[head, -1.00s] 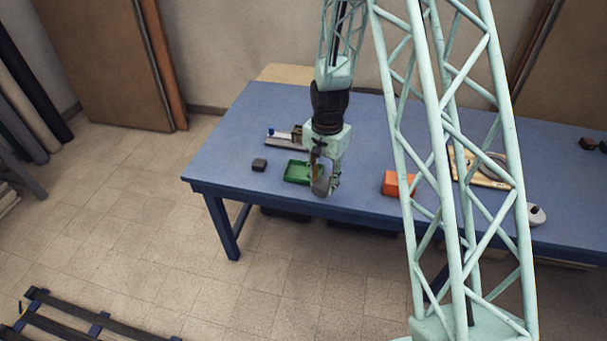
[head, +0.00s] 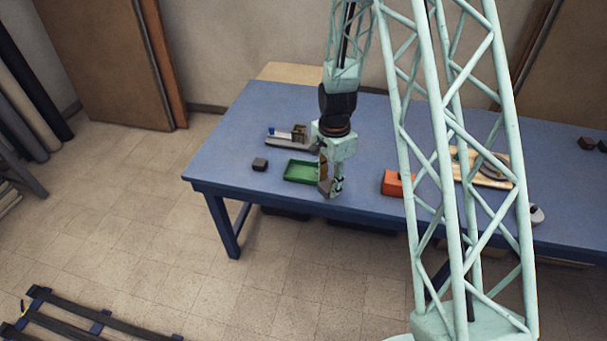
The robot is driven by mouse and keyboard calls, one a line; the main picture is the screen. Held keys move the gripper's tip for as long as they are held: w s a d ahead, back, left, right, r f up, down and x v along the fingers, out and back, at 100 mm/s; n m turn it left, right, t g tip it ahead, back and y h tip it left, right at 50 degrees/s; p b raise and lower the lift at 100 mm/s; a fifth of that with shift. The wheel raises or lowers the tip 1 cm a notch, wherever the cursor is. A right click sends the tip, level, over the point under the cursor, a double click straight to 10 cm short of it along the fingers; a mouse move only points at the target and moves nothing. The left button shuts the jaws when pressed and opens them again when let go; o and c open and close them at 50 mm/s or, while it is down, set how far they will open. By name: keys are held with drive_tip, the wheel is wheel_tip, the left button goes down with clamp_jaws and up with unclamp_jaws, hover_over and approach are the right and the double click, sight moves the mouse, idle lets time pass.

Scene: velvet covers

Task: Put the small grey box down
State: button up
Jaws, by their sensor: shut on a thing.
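My gripper (head: 331,188) is over the front edge of the blue table, just right of the green tray. It points down and is shut on a small grey box (head: 325,187), which shows only partly between the fingers. I cannot tell whether the box touches the table.
The blue table (head: 228,160) has a shallow green tray (head: 297,179), a small dark block (head: 260,164) and a grey device (head: 285,141) near my gripper. An orange box (head: 392,183) stands to the right. A wooden board (head: 492,180) lies further right. Bare tabletop shows at the left.

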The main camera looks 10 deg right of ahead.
drive_tip(key=shift+w, duration=0.1)
drive_tip(key=w+a, duration=0.1)
drive_tip(key=w, duration=0.4)
drive_tip(key=w+a+f, duration=0.1)
drive_tip(key=w+a, duration=0.1)
drive_tip(key=w, duration=0.3)
drive_tip(key=w+a, duration=0.2)
drive_tip(key=w, duration=0.3)
drive_tip(key=shift+f, duration=0.25)
drive_tip(key=shift+f, duration=0.1)
drive_tip(key=shift+f, duration=1.65)
drive_tip(key=shift+f, duration=0.15)
drive_tip(key=o, duration=0.5)
drive_tip(key=shift+o, duration=0.3)
